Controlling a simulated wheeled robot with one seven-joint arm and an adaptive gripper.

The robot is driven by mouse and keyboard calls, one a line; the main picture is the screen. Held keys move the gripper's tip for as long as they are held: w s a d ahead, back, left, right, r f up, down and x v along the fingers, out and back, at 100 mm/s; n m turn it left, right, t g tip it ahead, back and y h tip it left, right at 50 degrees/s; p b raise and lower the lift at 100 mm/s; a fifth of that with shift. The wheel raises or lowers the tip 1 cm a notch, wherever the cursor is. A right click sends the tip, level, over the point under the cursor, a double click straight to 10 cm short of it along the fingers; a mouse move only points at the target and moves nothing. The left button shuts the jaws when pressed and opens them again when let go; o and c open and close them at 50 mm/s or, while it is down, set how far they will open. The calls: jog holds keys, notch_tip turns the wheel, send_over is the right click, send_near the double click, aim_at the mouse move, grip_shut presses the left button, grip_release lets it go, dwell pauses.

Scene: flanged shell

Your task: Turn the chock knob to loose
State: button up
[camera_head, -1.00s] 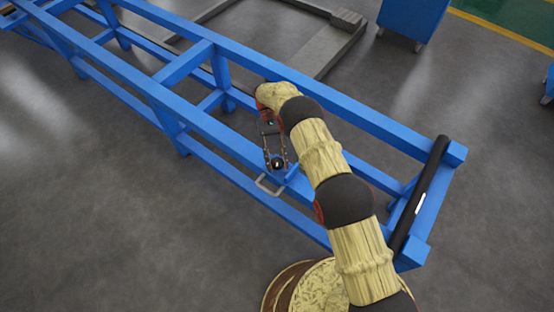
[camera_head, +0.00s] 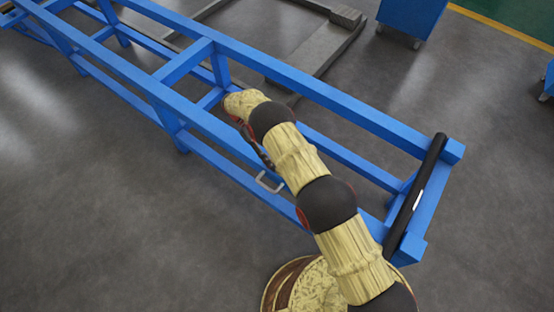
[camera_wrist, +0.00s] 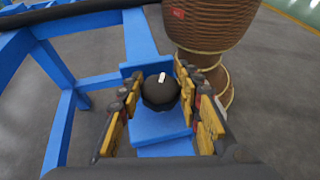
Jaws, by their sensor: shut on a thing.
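The chock knob (camera_wrist: 160,91) is a black round knob with a white mark on its top, in the middle of the wrist view. It sits on a blue plate of the frame. The white mark tilts slightly off the vertical of the wrist view. In the head view my arm hides the knob and most of my gripper.
The long blue frame (camera_head: 335,99) runs across the head view, with open gaps between its beams. A blue cabinet (camera_head: 410,15) stands at the back.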

dwell(0.3)
jog(key=o, duration=1.1)
jog(key=shift+o, duration=0.4)
jog(key=shift+r, duration=0.1)
notch_tip(320, 180, up, 10)
jog(key=shift+f, duration=0.1)
jog(key=shift+f, duration=0.1)
